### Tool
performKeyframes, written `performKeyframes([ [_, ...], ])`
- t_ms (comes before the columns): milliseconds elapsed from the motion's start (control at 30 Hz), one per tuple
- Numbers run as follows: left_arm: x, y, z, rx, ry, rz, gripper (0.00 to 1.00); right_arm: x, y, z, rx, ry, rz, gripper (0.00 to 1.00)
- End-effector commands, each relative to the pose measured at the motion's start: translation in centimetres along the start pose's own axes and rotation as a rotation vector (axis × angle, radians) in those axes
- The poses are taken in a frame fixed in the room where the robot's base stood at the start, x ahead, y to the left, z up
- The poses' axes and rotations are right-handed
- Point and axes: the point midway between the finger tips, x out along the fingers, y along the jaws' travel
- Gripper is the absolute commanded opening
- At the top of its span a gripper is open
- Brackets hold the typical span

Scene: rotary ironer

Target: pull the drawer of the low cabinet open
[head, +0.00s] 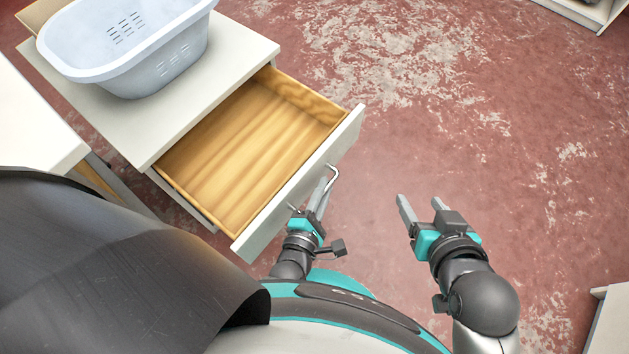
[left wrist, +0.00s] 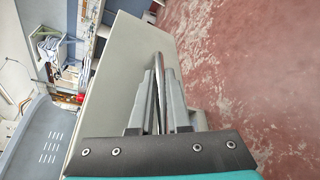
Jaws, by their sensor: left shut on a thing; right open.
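The low cabinet (head: 190,100) stands at the upper left with its wooden drawer (head: 245,150) pulled well out and empty. The drawer's pale front panel (head: 300,190) faces me. Its metal bar handle (head: 334,178) is at the front; in the left wrist view the handle (left wrist: 157,75) runs between the fingers. My left gripper (head: 322,190) is shut on the handle. In the left wrist view the gripper's fingers (left wrist: 158,100) sit on both sides of the bar. My right gripper (head: 420,203) is open and empty, to the right of the drawer front, over the floor.
A pale blue laundry basket (head: 130,45) stands on the cabinet top. A white table (head: 35,120) is at the left edge. The red, worn floor (head: 450,110) is free to the right. A pale furniture corner (head: 608,320) shows at the lower right.

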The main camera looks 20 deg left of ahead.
Motion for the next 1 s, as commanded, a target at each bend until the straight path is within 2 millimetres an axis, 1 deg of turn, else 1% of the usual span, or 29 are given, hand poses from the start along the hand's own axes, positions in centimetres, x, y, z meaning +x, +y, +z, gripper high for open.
performKeyframes([
  [400, -0.14, -0.19, 0.21, 0.002, -0.001, -0.001, 0.00, -0.01, -0.01, 0.00, 0.001, 0.000, 0.000, 0.64],
  [433, -0.14, -0.19, 0.21, 0.002, -0.001, -0.001, 0.18, -0.01, -0.01, 0.00, 0.001, 0.000, 0.000, 0.64],
  [667, -0.12, -0.17, 0.19, 0.001, 0.000, -0.001, 0.44, -0.01, -0.02, -0.01, 0.001, 0.000, 0.000, 0.64],
  [1000, -0.11, -0.03, 0.25, 0.001, 0.000, 0.000, 0.45, -0.08, 0.17, -0.12, -0.002, -0.005, 0.004, 0.64],
])
